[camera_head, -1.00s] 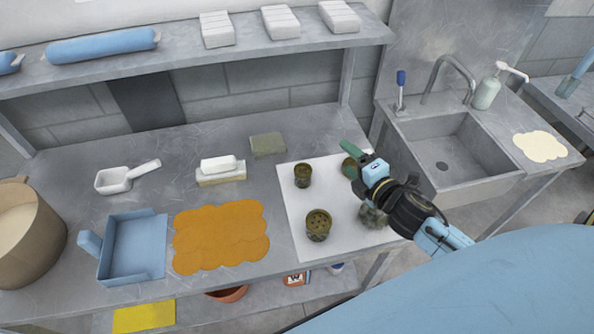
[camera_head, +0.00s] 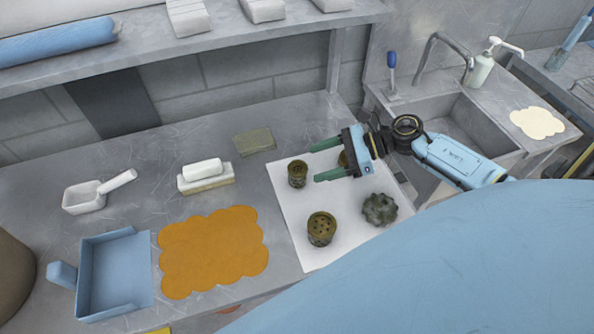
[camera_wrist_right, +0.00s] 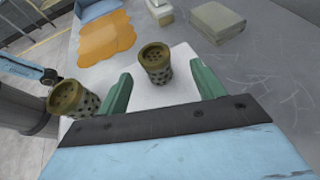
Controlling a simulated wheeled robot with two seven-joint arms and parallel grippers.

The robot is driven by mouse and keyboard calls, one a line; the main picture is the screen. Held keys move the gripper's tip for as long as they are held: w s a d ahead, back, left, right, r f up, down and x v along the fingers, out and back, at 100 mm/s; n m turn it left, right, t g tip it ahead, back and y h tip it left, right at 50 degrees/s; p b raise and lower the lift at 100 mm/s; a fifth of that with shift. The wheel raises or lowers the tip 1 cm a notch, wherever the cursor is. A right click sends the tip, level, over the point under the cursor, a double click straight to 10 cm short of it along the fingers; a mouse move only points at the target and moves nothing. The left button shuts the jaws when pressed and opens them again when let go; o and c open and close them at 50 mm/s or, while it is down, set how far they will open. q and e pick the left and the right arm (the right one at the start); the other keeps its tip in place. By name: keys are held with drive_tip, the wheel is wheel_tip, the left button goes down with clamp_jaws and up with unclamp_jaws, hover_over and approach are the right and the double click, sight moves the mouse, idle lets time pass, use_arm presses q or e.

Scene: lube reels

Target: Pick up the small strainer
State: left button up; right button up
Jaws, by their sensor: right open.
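The small strainer (camera_head: 298,173), a dark olive-brown perforated cup, stands upright on a white sheet (camera_head: 285,210). My right gripper (camera_head: 317,161) is open and empty, just right of it in the head view, with its green fingers pointing at it. In the right wrist view the small strainer (camera_wrist_right: 155,62) appears ahead of and between the open fingertips (camera_wrist_right: 160,74), apart from them. A larger perforated strainer (camera_head: 320,229) stands nearer the front of the sheet; it also shows at the left in the wrist view (camera_wrist_right: 68,98). My left gripper is not in view.
A similar brown piece (camera_head: 343,159) is partly hidden behind my right gripper. A dark lobed part (camera_head: 380,209) lies at the sheet's right. A sponge (camera_head: 254,141), a white block (camera_head: 203,168), an orange mat (camera_head: 212,250) and a blue dustpan (camera_head: 114,273) lie leftward.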

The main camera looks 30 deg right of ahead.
sight(300, 170)
drive_tip(key=x, duration=0.3)
drive_tip(key=shift+a, duration=0.1)
drive_tip(key=shift+s+p+x, duration=0.2)
drive_tip(key=shift+p+x, duration=0.7)
drive_tip(key=shift+x, duration=1.75)
drive_tip(key=shift+a+r, duration=0.1)
drive_tip(key=shift+a, duration=0.05)
drive_tip(key=c, duration=1.1)
